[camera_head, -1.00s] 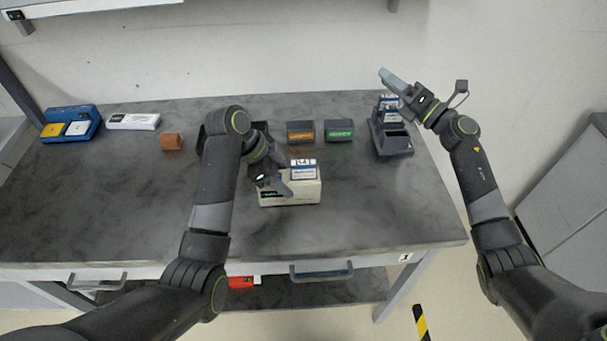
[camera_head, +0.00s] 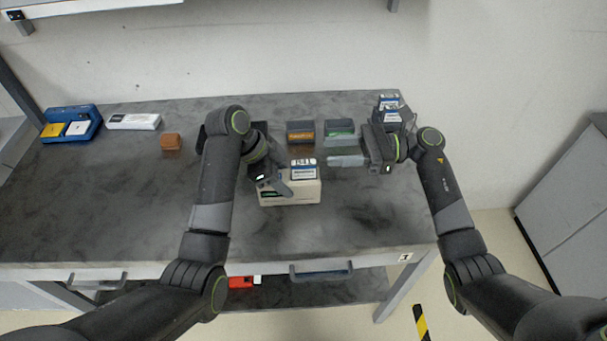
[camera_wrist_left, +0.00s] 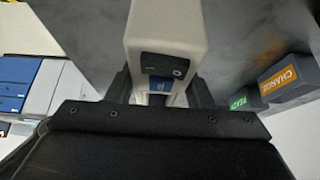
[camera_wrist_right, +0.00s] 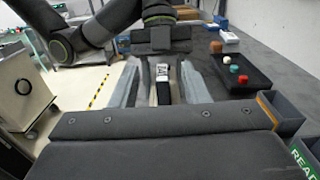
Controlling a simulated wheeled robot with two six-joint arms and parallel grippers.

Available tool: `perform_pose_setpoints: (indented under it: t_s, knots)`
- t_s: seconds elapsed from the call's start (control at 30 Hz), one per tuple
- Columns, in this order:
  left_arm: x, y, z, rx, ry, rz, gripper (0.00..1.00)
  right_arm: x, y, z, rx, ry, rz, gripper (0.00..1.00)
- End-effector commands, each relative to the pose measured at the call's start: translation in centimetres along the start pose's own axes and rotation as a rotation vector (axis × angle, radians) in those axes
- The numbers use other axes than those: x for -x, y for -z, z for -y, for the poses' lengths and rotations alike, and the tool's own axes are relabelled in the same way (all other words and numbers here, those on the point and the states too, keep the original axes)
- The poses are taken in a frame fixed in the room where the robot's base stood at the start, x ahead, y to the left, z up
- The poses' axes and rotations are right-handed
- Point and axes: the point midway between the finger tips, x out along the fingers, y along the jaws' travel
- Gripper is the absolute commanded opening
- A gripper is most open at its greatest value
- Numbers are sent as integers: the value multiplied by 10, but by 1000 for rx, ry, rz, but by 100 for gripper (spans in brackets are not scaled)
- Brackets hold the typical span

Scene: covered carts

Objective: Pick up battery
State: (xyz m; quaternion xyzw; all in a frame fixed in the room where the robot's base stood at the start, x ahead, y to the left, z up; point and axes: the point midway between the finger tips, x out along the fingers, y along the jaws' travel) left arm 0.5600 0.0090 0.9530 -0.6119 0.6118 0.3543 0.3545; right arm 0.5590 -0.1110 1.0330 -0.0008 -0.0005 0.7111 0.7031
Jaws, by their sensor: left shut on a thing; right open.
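A battery (camera_head: 304,169) with a white and blue label stands upright in the top of a beige device (camera_head: 300,192) at the table's middle. My left gripper (camera_head: 283,186) is shut on the left end of this device; the left wrist view shows the beige device (camera_wrist_left: 165,30) between its fingers. My right gripper (camera_head: 340,156) is open and points left, to the right of the battery and apart from it. In the right wrist view the battery (camera_wrist_right: 162,75) shows between the open fingers. More batteries (camera_head: 389,104) stand at the back right, partly hidden by my right arm.
An orange-labelled bin (camera_head: 300,132) and a green-labelled bin (camera_head: 339,127) stand behind the device. A black tray (camera_wrist_right: 245,78) holds small coloured items. A brown block (camera_head: 171,142), a white box (camera_head: 134,122) and a blue case (camera_head: 72,122) are at left. The front table is clear.

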Motion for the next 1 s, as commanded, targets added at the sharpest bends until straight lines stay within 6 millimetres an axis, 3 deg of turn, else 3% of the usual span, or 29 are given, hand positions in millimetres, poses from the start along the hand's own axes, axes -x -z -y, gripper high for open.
perform_pose_setpoints:
  t_s: [0.1, 0.27, 0.53, 0.8, 1.0]
  knots:
    - [0, -1, 0, 2, -1, 2, 15, 0, 27, 0, -7, 2, 1, 42]
    - [0, -1, 0, 2, -1, 2, 15, 0, 50, 0, -5, 1, 2, 42]
    - [0, -1, 0, 2, -1, 2, 15, -24, 47, 0, -2, 1, 4, 42]
    - [0, -1, 0, 2, -1, 2, 15, -67, 46, 0, -2, 1, 3, 42]
    - [0, -1, 0, 2, -1, 2, 15, -75, 47, 0, -2, 2, 0, 42]
